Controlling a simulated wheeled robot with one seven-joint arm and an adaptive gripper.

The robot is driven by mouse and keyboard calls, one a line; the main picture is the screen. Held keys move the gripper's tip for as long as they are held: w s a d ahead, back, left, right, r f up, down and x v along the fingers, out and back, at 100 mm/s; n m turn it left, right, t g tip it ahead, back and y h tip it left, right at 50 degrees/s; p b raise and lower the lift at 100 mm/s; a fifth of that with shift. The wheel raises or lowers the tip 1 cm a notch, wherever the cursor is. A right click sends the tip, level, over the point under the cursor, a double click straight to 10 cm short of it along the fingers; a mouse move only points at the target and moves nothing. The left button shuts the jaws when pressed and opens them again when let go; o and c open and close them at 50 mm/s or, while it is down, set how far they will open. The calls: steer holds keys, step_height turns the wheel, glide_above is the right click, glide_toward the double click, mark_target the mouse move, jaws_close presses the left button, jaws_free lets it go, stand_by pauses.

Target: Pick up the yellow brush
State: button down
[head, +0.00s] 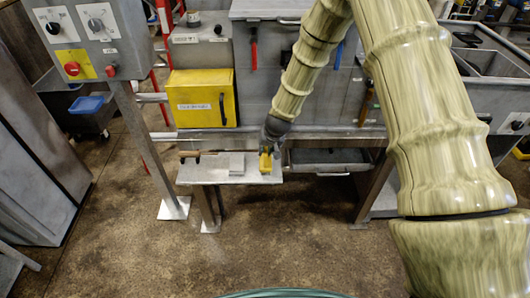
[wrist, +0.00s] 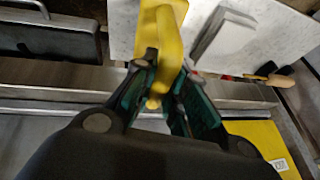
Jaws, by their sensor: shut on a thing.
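The yellow brush (wrist: 158,45) is between the fingers of my gripper (wrist: 163,95) in the wrist view. My gripper is shut on it, with one finger on each side. In the head view the yellow brush (head: 265,163) shows below my gripper (head: 268,145), at the right part of a small pale shelf (head: 215,177). I cannot tell whether the brush touches the shelf or is just above it. Part of the brush runs out of the top of the wrist view.
A grey block (head: 237,163) and a wooden-handled tool (head: 190,155) lie on the shelf to the left of the brush. A yellow box (head: 200,98) stands behind the shelf. A metal post (head: 135,130) with a control panel (head: 85,38) rises at left.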

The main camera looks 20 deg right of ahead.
steer(key=shift+r+b, duration=0.55)
steer(key=shift+r, duration=0.85)
steer(key=s+d+r+b, duration=0.1)
steer(key=s+d+b, duration=0.3)
steer(key=s+d, duration=0.6)
steer(key=s, duration=0.2)
steer(key=shift+s+r, duration=0.3)
steer(key=shift+r, duration=0.05)
steer(key=c, duration=2.2)
jaws_free()
steer(key=shift+a, duration=0.1)
jaws_close()
